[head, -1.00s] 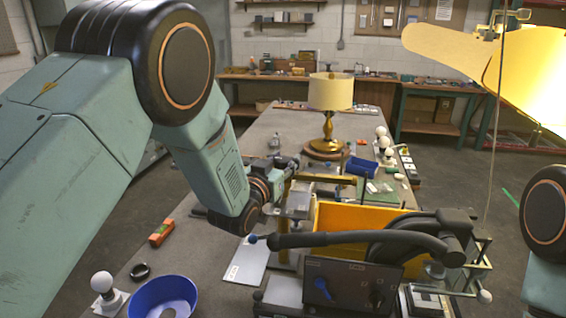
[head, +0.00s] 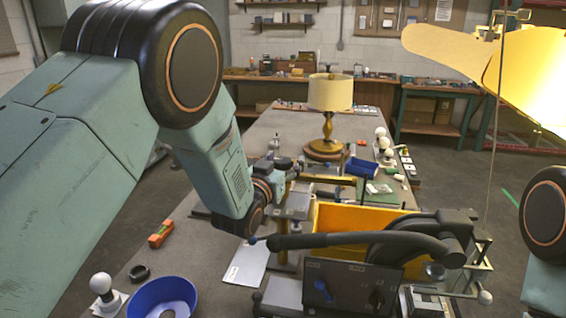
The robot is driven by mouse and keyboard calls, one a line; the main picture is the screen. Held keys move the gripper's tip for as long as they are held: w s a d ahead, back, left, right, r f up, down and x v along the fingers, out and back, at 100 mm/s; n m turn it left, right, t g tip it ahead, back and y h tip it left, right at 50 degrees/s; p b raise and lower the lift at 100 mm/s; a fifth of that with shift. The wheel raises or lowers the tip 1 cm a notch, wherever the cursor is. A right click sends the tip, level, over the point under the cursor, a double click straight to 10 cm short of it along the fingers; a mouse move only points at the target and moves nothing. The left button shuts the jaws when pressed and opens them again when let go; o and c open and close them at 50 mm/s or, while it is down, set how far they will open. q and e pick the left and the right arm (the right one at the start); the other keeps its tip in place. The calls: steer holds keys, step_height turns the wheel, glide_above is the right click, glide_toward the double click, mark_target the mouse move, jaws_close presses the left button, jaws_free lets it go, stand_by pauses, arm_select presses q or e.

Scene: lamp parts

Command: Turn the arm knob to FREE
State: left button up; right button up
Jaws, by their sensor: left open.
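A dark control panel (head: 346,284) stands at the front of the bench, below the orange bin. It carries a blue knob (head: 322,288) on its left and a black knob (head: 376,299) on its right. Their labels are too small to read, so I cannot tell which is the arm knob or where it points. My left gripper (head: 290,166) is open, beyond and above the panel, near the bin's far left corner and apart from both knobs. My right gripper is out of view; only part of that arm shows at the right edge.
A black curved arm (head: 350,239) with a blue ball tip extends across above the panel. The orange bin (head: 335,217) is behind it. A brass lamp (head: 328,110) stands farther back. A blue bowl (head: 163,297) and white bulb (head: 101,284) are front left.

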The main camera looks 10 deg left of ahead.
arm_select(q)
steer(key=shift+s, duration=0.1)
steer(key=s+a, duration=0.2)
steer(key=s, duration=0.9)
steer(key=shift+s, duration=0.35)
steer(key=shift+f, duration=0.1)
